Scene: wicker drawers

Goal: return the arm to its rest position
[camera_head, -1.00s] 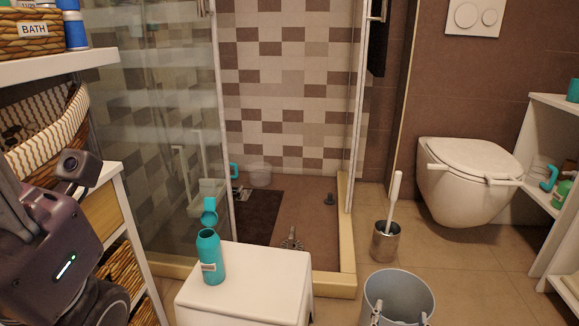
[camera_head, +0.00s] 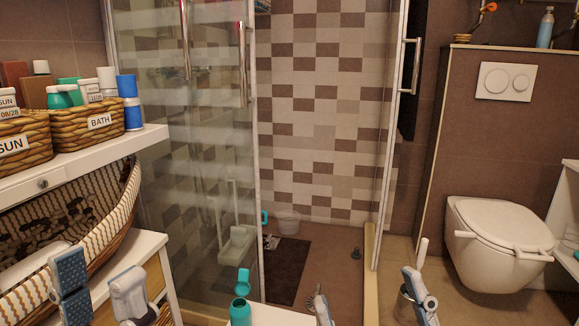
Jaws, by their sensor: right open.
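My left gripper (camera_head: 100,287) is in the lower left of the head view. Its two blue-grey fingers are apart with nothing between them, in front of the wicker drawer unit. My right gripper (camera_head: 371,302) is low in the head view, right of centre. Its fingers are spread wide and I see nothing held between them. The lower parts of both grippers and most of both arms are cut off by the bottom edge.
A teal bottle (camera_head: 241,309) with its lid open stands on a white stool (camera_head: 280,315). Labelled wicker baskets (camera_head: 92,122) fill the left shelf (camera_head: 110,144). The glass shower (camera_head: 190,150) is ahead; a toilet (camera_head: 497,240) and brush (camera_head: 421,256) are right.

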